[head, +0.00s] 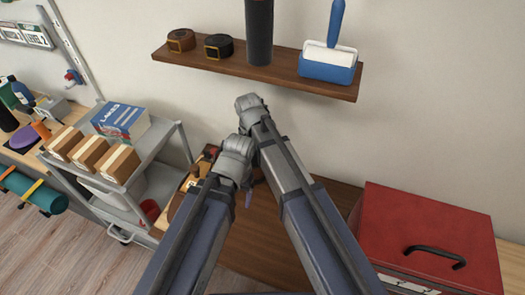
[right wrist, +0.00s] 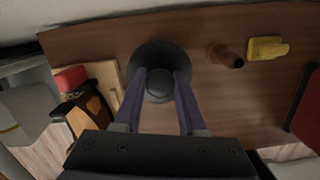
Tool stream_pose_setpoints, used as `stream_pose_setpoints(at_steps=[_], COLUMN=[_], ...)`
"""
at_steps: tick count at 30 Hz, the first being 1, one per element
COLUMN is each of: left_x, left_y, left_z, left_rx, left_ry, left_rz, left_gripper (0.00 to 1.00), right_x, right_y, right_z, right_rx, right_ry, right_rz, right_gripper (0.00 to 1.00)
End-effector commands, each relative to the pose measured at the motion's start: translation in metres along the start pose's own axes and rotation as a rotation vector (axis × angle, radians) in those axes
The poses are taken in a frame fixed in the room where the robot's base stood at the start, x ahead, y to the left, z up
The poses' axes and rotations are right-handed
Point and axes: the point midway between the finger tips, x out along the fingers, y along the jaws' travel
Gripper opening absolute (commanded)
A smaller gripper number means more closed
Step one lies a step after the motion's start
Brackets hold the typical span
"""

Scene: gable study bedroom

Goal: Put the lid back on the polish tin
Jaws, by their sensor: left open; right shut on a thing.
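In the right wrist view, a dark round lid (right wrist: 136,59) with a raised knob lies below my right gripper (right wrist: 159,84). The two fingers of that gripper are shut on the knob. I cannot tell whether the lid rests on something, and no polish tin can be made out apart from it. In the head view my right gripper is hidden behind my arms. My left gripper (head: 247,192) is open, beside my right forearm and above the brown desk (head: 262,234); my arm links hide most of it.
A brown cylinder (right wrist: 226,56) and a yellow block (right wrist: 267,48) are on the desk. A wooden tray (right wrist: 103,73) with a red item stands left. A red toolbox (head: 425,225) is at the right. A wall shelf (head: 285,79) hangs above; a grey cart (head: 165,139) stands left.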

Motion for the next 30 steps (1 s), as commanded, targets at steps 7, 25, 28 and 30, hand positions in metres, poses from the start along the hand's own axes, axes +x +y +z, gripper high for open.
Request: stream_pose_setpoints(at_steps=[7,25,28,30], left_x=[0.003,0.050,0.058,0.062], left_y=[0.000,0.005,0.005,0.006], left_z=[0.000,-0.003,-0.003,-0.004], left_rx=[0.000,0.000,0.000,0.001], left_ry=[0.000,0.000,0.000,0.000], left_rz=[0.000,0.000,0.000,0.000], left_gripper=[0.78,0.78,0.78,0.78], right_x=[0.003,0.050,0.058,0.062], right_y=[0.000,0.000,0.000,0.000], right_z=[-0.001,-0.006,-0.007,-0.007], right_rx=[0.000,0.001,0.001,0.001], right_ry=[0.000,0.000,0.000,0.000], right_rz=[0.000,0.000,0.000,0.000], right_gripper=[0.00,0.00,0.00,0.00])
